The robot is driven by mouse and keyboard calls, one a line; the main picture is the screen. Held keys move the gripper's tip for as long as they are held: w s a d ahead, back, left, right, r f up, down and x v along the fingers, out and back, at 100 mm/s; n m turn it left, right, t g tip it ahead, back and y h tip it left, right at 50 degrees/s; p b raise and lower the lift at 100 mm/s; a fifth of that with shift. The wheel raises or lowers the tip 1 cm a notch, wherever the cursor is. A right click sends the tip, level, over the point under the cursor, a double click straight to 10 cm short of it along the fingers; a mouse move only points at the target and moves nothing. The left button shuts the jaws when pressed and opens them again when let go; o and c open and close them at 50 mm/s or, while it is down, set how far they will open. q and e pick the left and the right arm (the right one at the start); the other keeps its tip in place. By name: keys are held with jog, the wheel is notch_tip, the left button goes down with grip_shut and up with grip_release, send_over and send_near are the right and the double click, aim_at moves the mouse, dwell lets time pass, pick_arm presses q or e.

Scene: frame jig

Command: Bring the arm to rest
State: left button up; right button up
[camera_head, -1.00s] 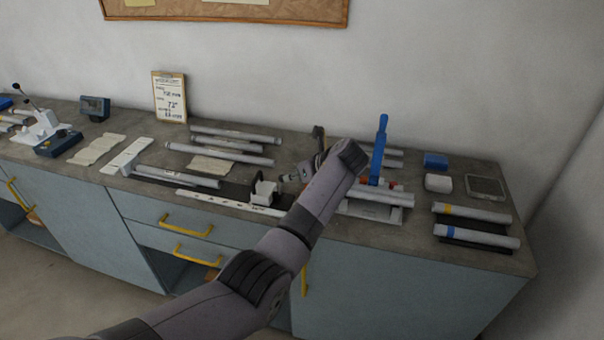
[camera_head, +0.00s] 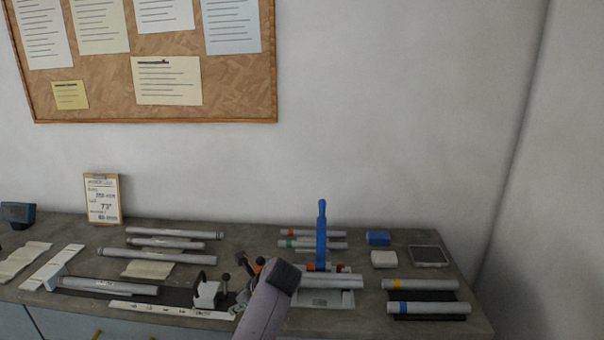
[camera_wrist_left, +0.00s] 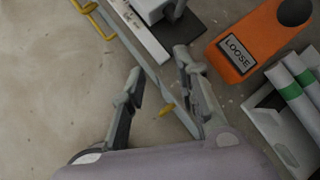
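My left arm rises from the bottom in the head view, and its gripper (camera_head: 248,270) is over the front of the workbench, partly hidden by my wrist. In the left wrist view the two fingers of my left gripper (camera_wrist_left: 158,64) stand apart with nothing between them, above the bench's front edge and the floor. My right gripper is in neither view.
An orange plate marked LOOSE (camera_wrist_left: 250,45) lies close right of the fingers. A clamp (camera_head: 208,292), a jig with an upright blue handle (camera_head: 322,235) and several grey tubes (camera_head: 172,257) crowd the bench. The wall above has a corkboard (camera_head: 232,100).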

pick_arm(q)
jog(key=s+a+f+n+g+h, duration=0.1)
jog(key=s+a+f+n+h, duration=0.1)
jog(key=s+f+n, duration=0.7)
jog(key=s+a+f+n+h, duration=0.2)
jog(key=s+f+n, duration=0.15)
jog(key=s, duration=0.85)
jog(key=s+r+n+h, duration=0.35)
jog(key=s+n, duration=0.55)
jog(key=s, duration=1.1)
notch_tip(320, 180, down, 30)
jog(key=s+g+b, duration=0.1)
jog(key=g+b, duration=0.1)
jog(key=b, duration=0.1)
jog(key=s+a+f+g+y+b, duration=0.1)
jog(key=s+a+f+b, duration=0.1)
jog(key=s+f, duration=1.4)
jog(key=shift+s+a+f, duration=0.15)
jog(key=shift+s+f, duration=0.05)
jog(key=shift+f, duration=0.4)
